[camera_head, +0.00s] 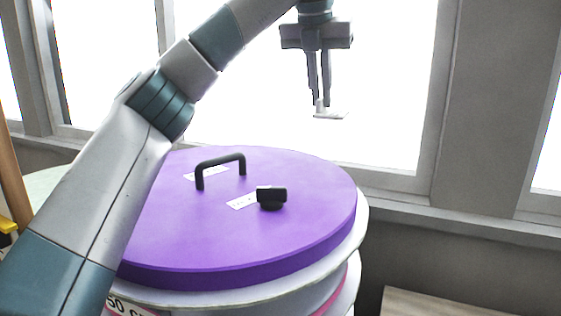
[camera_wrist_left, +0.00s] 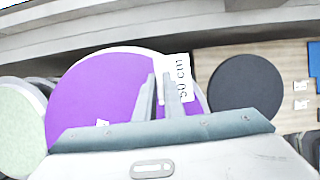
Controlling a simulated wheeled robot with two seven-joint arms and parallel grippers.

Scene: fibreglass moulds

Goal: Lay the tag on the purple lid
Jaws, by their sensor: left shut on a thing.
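The purple lid (camera_head: 290,185) lies flat on top of a round white stack in the head view. It bears a black bar handle (camera_head: 221,162), a black knob (camera_head: 271,197) and two small white labels. My left gripper (camera_head: 321,102) points down, shut on a white tag (camera_head: 330,115), a flat plate with a small upright grip. The tag hangs roughly level, well above the lid's height and apart from it. My right gripper is not in view.
A black disc (camera_wrist_left: 246,82) lies right of the lid in the left wrist view, on a wooden surface (camera_wrist_left: 293,60) with small white tags. A pale green disc (camera_wrist_left: 18,125) is at left. Windows and a grey sill (camera_head: 460,222) stand behind the stack.

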